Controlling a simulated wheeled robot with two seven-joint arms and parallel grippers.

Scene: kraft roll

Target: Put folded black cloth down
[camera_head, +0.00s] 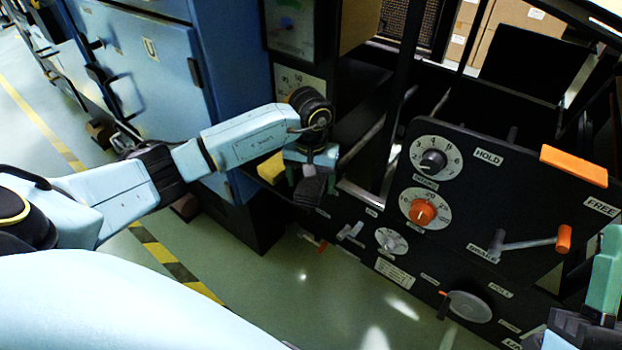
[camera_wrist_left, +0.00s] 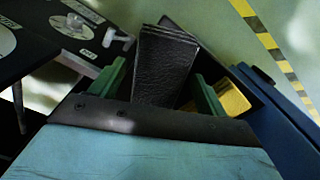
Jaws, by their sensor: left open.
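The folded black cloth (camera_wrist_left: 165,65) shows in the left wrist view as a dark, textured, layered block between my left gripper's green fingers. In the head view the cloth (camera_head: 311,190) shows small and dark below the gripper. My left gripper (camera_head: 308,178) is open, with a finger on each side of the cloth. In the left wrist view the gripper (camera_wrist_left: 162,92) shows gaps between the fingers and the cloth. What lies under the cloth is mostly hidden. My right gripper (camera_head: 603,285) shows only partly at the right edge, its opening unclear.
A yellow object (camera_head: 271,168) lies just left of the left gripper; it also shows in the wrist view (camera_wrist_left: 232,98). A black control panel (camera_head: 455,190) with dials and an orange-tipped lever (camera_head: 563,239) stands to the right. Blue cabinets (camera_head: 150,60) stand behind the left arm.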

